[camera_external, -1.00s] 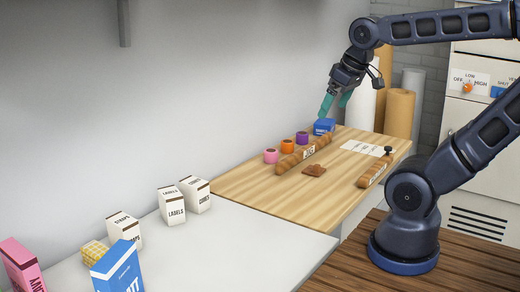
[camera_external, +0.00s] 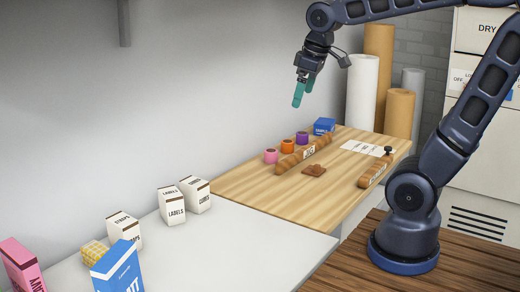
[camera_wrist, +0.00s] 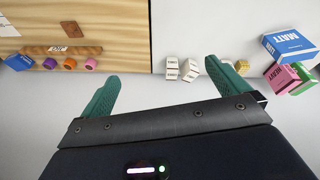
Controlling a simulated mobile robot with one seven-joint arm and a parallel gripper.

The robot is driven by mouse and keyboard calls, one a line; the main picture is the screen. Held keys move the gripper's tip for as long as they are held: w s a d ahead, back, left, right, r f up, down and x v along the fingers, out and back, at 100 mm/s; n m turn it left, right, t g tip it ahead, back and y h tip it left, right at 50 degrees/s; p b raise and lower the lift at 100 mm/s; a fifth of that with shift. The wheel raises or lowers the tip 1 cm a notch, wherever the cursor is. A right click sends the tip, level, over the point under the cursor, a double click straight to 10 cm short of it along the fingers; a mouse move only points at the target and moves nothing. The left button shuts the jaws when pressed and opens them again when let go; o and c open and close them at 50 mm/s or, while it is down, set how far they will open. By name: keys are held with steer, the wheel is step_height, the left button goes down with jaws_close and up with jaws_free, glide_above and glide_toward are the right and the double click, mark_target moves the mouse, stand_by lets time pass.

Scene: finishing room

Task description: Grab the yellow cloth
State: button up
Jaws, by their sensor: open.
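A yellow checked cloth (camera_external: 95,253), folded into a small block, sits on the white table at the lower left of the external view. A blue box stands just in front of it and hides part of it. In the wrist view the cloth (camera_wrist: 241,67) is a small yellow patch at the right, between the white boxes and the blue box. My gripper (camera_external: 303,95) is raised above the back of the wooden table, far from the cloth. Its teal fingers (camera_wrist: 170,92) are spread apart with nothing between them.
White label boxes (camera_external: 171,206), a blue box (camera_external: 119,268) and a pink box (camera_external: 22,264) surround the cloth. The white table's front (camera_external: 240,245) is clear.

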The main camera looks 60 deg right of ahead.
steer(key=w+a+n+g, duration=0.1)
steer(key=w+a+n, duration=0.2)
steer(key=w, duration=0.8)
steer(key=w+a+f+n+g+h, duration=0.1)
steer(key=w+a+f+n, duration=0.3)
steer(key=w, duration=0.5)
steer(key=w+a+f+n+g+h, duration=0.1)
steer(key=w+a+f+n+g, duration=0.1)
steer(key=w+a+f, duration=0.35)
steer(key=n+y, duration=0.2)
steer(key=n, duration=0.4)
glide_above(95, 248)
steer(key=shift+t, duration=0.4)
step_height(95, 248, down, 21)
steer(key=shift+f, duration=0.15)
step_height(95, 248, down, 11)
steer(key=shift+r, duration=0.2)
steer(key=c, duration=0.9)
steer(key=shift+r, duration=0.1)
